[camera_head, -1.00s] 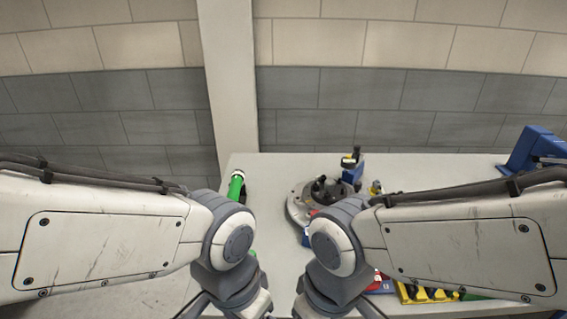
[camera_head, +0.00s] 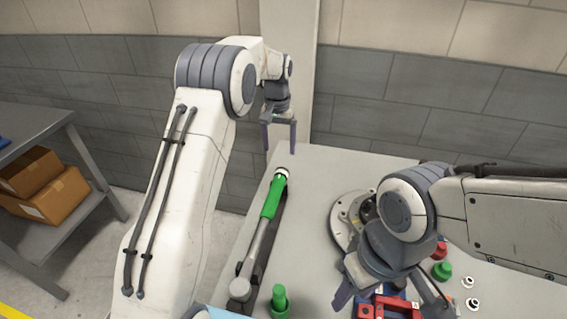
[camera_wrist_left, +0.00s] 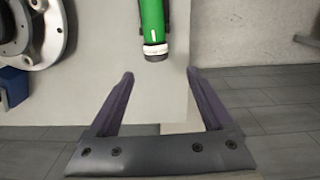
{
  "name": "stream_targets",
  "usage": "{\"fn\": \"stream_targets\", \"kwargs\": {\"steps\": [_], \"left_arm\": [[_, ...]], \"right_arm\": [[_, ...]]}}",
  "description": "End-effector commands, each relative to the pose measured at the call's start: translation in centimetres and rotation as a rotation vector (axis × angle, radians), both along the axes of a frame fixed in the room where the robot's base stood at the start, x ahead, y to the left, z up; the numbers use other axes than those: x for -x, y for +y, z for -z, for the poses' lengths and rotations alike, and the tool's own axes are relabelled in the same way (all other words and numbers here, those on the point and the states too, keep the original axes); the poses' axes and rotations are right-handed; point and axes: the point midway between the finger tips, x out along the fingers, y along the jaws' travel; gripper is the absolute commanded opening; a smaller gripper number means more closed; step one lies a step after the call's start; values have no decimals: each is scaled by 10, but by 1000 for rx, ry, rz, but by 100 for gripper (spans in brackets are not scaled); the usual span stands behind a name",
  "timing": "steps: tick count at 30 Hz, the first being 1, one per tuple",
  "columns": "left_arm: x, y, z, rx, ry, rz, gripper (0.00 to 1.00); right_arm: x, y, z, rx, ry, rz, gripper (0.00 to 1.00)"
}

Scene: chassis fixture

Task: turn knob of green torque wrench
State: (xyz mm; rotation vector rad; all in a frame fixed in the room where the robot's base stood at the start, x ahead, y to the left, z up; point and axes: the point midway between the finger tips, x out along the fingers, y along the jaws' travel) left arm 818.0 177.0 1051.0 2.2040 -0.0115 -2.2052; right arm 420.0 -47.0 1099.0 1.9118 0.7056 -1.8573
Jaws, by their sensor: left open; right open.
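The green torque wrench (camera_head: 270,204) lies on the left side of the table, its green handle toward the back and its metal head toward the front. Its knob (camera_head: 281,173) is the pale, dark-tipped end of the handle near the back edge. In the left wrist view the green handle (camera_wrist_left: 151,18) ends in the pale knob (camera_wrist_left: 155,50). My left gripper (camera_head: 280,151) is open and empty, pointing down just beyond the knob. In the left wrist view its fingers (camera_wrist_left: 158,78) are apart, with the knob ahead between them. My right gripper (camera_head: 367,300) is open over the table's front right.
A round grey fixture (camera_head: 345,215) stands right of the wrench. A green capped part (camera_head: 280,300) is near the wrench head, and a red part (camera_head: 388,308) is below my right gripper. A shelf with cardboard boxes (camera_head: 55,198) stands at far left.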

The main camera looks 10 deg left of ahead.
Motion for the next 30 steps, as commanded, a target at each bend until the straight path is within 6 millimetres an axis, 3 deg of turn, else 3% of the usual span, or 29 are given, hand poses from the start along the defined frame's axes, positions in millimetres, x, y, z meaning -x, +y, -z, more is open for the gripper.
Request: {"fn": "stream_targets", "kwargs": {"steps": [15,21,28,29,30], "left_arm": [[0,-10,85,0,4,11,84],[0,-9,97,0,0,9,84],[0,-7,98,0,-1,8,84],[0,-7,98,0,-1,8,81],[0,-7,98,0,-1,8,65]], "right_arm": [[0,0,-19,0,0,0,50],[0,0,-21,0,0,0,50],[0,0,-20,0,0,0,50],[0,0,-20,0,0,0,50],[0,0,-20,0,0,0,50]]}}
